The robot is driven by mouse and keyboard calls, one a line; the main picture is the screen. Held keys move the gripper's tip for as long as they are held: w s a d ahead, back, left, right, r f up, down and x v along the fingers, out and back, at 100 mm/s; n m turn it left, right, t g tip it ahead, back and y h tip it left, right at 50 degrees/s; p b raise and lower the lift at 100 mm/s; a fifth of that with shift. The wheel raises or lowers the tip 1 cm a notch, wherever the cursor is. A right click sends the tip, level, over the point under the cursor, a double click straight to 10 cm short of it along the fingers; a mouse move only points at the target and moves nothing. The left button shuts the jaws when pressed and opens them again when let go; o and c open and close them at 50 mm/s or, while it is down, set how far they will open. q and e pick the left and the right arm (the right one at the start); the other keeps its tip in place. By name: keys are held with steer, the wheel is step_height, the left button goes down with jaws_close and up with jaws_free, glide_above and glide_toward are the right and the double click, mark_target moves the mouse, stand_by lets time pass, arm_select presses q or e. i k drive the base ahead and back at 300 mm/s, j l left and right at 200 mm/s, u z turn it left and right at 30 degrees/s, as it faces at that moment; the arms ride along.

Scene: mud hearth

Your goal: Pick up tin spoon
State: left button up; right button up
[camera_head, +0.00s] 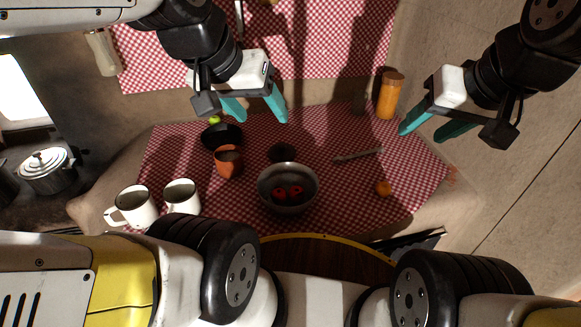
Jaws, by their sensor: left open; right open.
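The tin spoon (357,155) appears to be the thin grey utensil lying flat on the red checked cloth, right of the metal bowl. My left gripper (256,110) is open and empty, above the cloth's far edge, to the left of the spoon. My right gripper (424,132) is open and empty, to the right of the spoon and apart from it. Both grippers have teal fingers. Nothing covers the spoon.
A metal bowl (288,204) with red items, a small dark bowl (282,153), an orange cup (228,161), a black bowl (221,137) and two white mugs (133,206) stand left of the spoon. An orange jar (390,94) stands behind it. An orange fruit (383,188) lies at right.

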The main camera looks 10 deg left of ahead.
mark_target(381, 149)
steer(key=l+u, duration=0.4)
steer(key=i+l+u, duration=0.1)
steer(key=l+u, duration=0.75)
steer(key=k+j, duration=0.05)
